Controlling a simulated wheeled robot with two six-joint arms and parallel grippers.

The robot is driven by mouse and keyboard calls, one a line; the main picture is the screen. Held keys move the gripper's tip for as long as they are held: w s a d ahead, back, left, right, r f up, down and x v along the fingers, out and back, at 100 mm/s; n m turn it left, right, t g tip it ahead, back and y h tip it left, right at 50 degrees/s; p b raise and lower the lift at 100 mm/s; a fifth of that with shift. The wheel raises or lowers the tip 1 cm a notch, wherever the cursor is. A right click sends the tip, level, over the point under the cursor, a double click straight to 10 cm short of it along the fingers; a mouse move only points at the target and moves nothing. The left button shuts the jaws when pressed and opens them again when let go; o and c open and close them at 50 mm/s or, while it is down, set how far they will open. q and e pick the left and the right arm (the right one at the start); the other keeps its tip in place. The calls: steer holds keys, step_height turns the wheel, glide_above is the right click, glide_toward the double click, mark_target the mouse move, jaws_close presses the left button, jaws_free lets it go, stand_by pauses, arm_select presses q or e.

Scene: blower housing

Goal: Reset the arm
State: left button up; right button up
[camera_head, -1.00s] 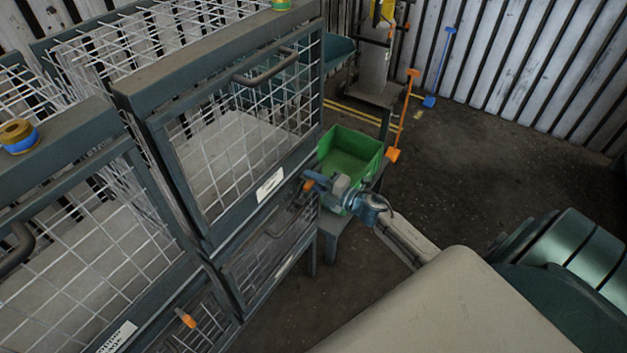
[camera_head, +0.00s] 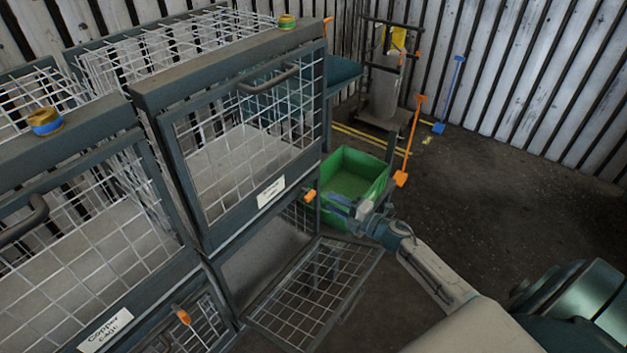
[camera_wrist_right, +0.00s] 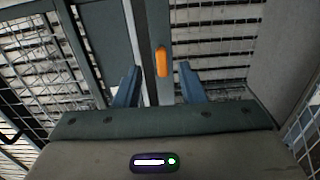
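My right gripper (camera_head: 336,205) is at the right front corner of the mesh cage (camera_head: 245,140), in front of the green bin in the head view. In the right wrist view its two blue fingers (camera_wrist_right: 158,78) stand apart with nothing held between them. An orange latch handle (camera_head: 310,196) is on the cage post just beyond the fingertips. It also shows in the right wrist view (camera_wrist_right: 162,62), apart from both fingers. The lower mesh flap (camera_head: 318,285) of this cage hangs open, folded outward. My left gripper is not in view.
The green bin (camera_head: 352,178) stands close behind my right gripper. Tape rolls (camera_head: 45,121) lie on top. The floor (camera_head: 500,190) at right is clear.

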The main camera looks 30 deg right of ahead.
steer(key=s+a+m+g+h, duration=0.35)
steer(key=s+m, duration=0.35)
steer(key=s, duration=0.4)
steer(key=s+a+m+g+h, duration=0.2)
steer(key=s+a+m+g, duration=0.4)
steer(key=s, duration=0.5)
steer(key=s+a+m+g+h, duration=0.2)
steer(key=s+a+m+g, duration=0.15)
steer(key=s+m, duration=0.65)
steer(key=s+d+f+n+g, duration=0.1)
steer(key=d+f, duration=0.1)
steer(key=f, duration=1.3)
steer(key=s+d+f, duration=0.1)
steer(key=d+f, duration=0.1)
steer(key=f, duration=1.3)
steer(key=s+f+g, duration=0.1)
steer(key=s+f, duration=1.6)
steer(key=f, duration=0.2)
steer(key=shift+s+d, duration=0.25)
steer(key=shift+d, duration=0.2)
steer(key=shift+f, duration=0.1)
